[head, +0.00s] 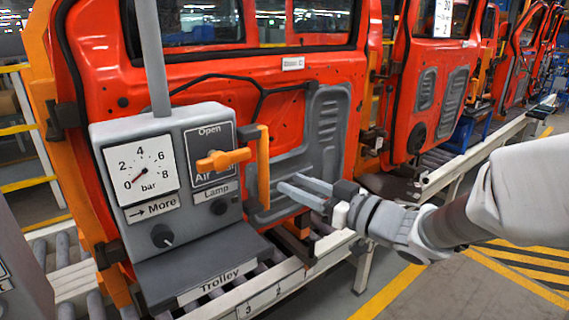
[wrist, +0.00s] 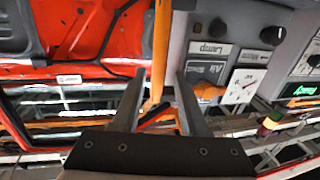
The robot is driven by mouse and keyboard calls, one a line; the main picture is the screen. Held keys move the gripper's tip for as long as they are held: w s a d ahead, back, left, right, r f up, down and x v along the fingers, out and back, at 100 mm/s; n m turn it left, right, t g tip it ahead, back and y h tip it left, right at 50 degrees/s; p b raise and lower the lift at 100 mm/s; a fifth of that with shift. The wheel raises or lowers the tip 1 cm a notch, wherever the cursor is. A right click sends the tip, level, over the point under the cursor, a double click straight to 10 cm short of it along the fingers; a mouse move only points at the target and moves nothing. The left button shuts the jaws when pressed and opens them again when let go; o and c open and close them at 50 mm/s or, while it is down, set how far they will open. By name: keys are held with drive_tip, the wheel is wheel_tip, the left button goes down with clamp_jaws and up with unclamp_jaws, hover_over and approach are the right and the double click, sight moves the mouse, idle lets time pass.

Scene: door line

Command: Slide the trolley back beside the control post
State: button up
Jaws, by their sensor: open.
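A grey unit (head: 185,190) carries a pressure gauge with its needle near 0, an orange "Open Air" lever and a "Lamp" knob. Its projecting base bears the label "Trolley" (head: 217,283). An upright orange handle (head: 263,170) stands on the unit's right side. It also shows in the wrist view (wrist: 161,45). My gripper (head: 290,187) is open and empty, just right of the handle, fingers pointing at it. In the wrist view my gripper (wrist: 159,78) has the handle lined up between its fingers; whether it is inside the fingertips, I cannot tell.
A pale rail (head: 290,282) with number marks runs below the unit. Another grey box (head: 20,265) stands at the left edge; I cannot tell if it is the control post. Red car doors (head: 330,75) hang close behind. Striped floor (head: 515,270) lies clear at right.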

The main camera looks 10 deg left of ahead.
drive_tip(key=p+x, duration=0.1)
drive_tip(key=x, duration=1.1)
drive_tip(key=shift+w+a+p, duration=0.2)
drive_tip(key=shift+a+p, duration=0.05)
drive_tip(key=shift+p, duration=0.05)
drive_tip(key=shift+f, duration=0.1)
clamp_jaws()
idle(0.7)
